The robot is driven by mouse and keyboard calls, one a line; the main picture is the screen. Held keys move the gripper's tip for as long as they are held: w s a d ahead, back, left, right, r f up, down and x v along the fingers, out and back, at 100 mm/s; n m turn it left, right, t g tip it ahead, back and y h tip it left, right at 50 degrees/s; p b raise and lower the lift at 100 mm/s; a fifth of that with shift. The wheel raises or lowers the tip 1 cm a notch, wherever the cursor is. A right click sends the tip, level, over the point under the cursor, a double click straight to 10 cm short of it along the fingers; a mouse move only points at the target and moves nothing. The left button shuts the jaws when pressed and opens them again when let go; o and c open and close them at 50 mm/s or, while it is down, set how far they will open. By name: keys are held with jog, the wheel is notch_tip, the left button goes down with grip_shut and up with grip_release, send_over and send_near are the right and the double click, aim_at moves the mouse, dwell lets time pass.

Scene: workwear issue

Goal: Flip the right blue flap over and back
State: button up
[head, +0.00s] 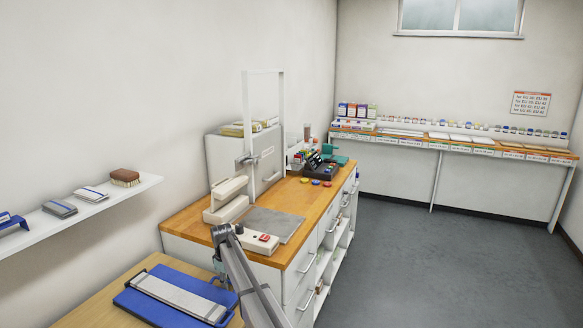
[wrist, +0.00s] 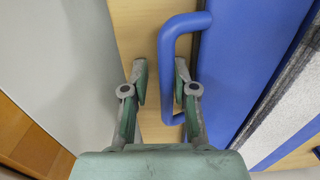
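The blue flap (head: 152,306) lies flat on the wooden bench at the lower left of the head view, with a pale grey strip across it. In the wrist view the blue panel (wrist: 225,70) fills the right of centre, and its blue U-shaped handle (wrist: 168,60) sticks out to the left. The handle also shows in the head view (head: 219,279). My gripper (wrist: 160,82) is open. The handle's long bar appears between its two green-grey fingers, with a gap to the left finger; whether the right finger touches it I cannot tell.
A wood-topped counter (head: 185,221) with a white heat-press-like device (head: 228,199) stands beyond the bench. A white wall shelf (head: 70,218) with a brush and folded items is at the left. The grey floor (head: 430,250) to the right is clear.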

jog(key=shift+a+r, duration=0.1)
jog(key=shift+s+r+p, duration=0.1)
jog(key=shift+r+p, duration=1.4)
jog(key=shift+r, duration=2.4)
